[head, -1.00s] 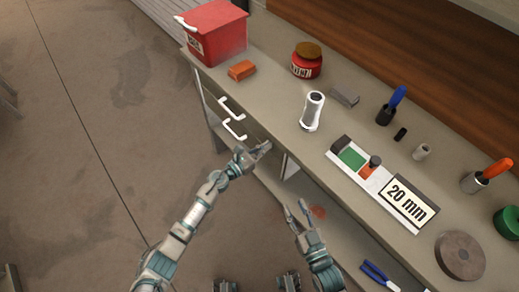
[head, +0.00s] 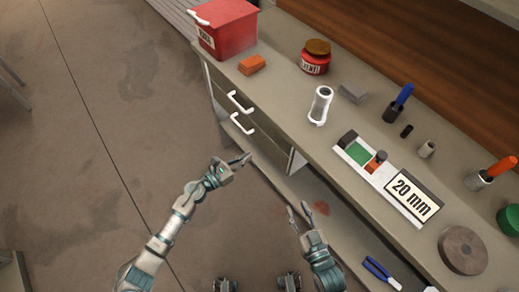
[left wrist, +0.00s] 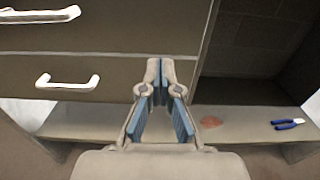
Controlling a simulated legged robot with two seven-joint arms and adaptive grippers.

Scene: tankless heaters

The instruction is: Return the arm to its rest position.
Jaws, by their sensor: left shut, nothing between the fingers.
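My left arm comes in from the left in the head view. Its gripper (head: 242,159) is shut and empty, in front of the bench drawers and apart from them. In the left wrist view the same gripper (left wrist: 160,64) has its fingertips together with nothing between them. My right gripper (head: 299,210) is lower and further right, in front of the bench's lower shelf. Its two fingers stand apart and hold nothing.
The bench has white drawer handles (head: 242,101) and an open lower shelf (left wrist: 243,125) with blue pliers (head: 382,273). Floor at left is clear.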

